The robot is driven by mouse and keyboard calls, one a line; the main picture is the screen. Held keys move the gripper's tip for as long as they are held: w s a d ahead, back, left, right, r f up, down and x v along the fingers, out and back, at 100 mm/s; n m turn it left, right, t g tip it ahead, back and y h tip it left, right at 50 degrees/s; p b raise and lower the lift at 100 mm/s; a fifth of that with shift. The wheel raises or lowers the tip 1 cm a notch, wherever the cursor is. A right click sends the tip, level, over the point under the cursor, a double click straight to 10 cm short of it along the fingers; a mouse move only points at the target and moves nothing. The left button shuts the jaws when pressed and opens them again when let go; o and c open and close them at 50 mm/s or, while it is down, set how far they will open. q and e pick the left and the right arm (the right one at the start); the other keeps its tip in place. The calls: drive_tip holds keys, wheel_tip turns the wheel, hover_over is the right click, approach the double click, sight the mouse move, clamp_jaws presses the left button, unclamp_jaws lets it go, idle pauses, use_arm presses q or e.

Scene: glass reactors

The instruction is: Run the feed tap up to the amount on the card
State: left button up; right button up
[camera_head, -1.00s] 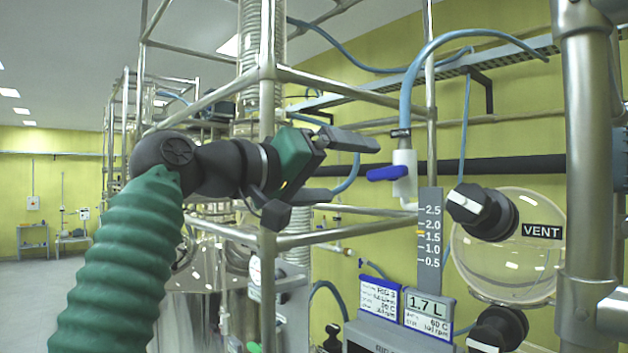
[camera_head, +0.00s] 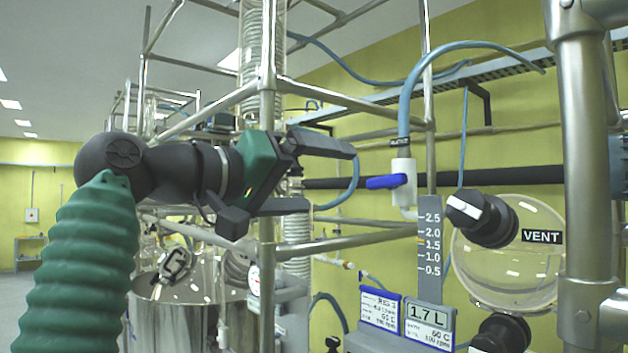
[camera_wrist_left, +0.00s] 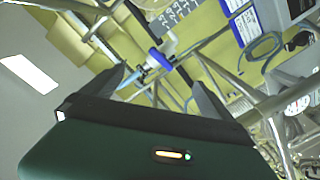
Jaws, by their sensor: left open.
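The feed tap (camera_head: 403,178) is a white valve body under a blue hose, with a blue handle (camera_head: 384,182) pointing left. The handle also shows in the left wrist view (camera_wrist_left: 159,58), between and beyond the fingers. My left gripper (camera_head: 328,177) is open and empty, left of the handle and apart from it in the picture. The card (camera_head: 429,316) reads 1.7 L. A grey scale (camera_head: 431,248) marked 0.5 to 2.5 stands below the tap, with a small orange mark just above 1.5. My right gripper is out of view.
A round glass vessel (camera_head: 520,265) stands right, with a black knob (camera_head: 481,218) near the VENT label (camera_head: 541,237). Metal frame bars (camera_head: 268,130) cross behind my left gripper. A thick steel post (camera_head: 587,180) stands at the right. A second card (camera_head: 380,307) sits beside the first.

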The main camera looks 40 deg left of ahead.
use_arm(q)
drive_tip(key=s+a, duration=0.1)
drive_tip(key=s, duration=1.5)
drive_tip(key=shift+s, duration=0.35)
drive_tip(key=shift+w+a, duration=0.1)
drive_tip(key=shift+a, duration=0.05)
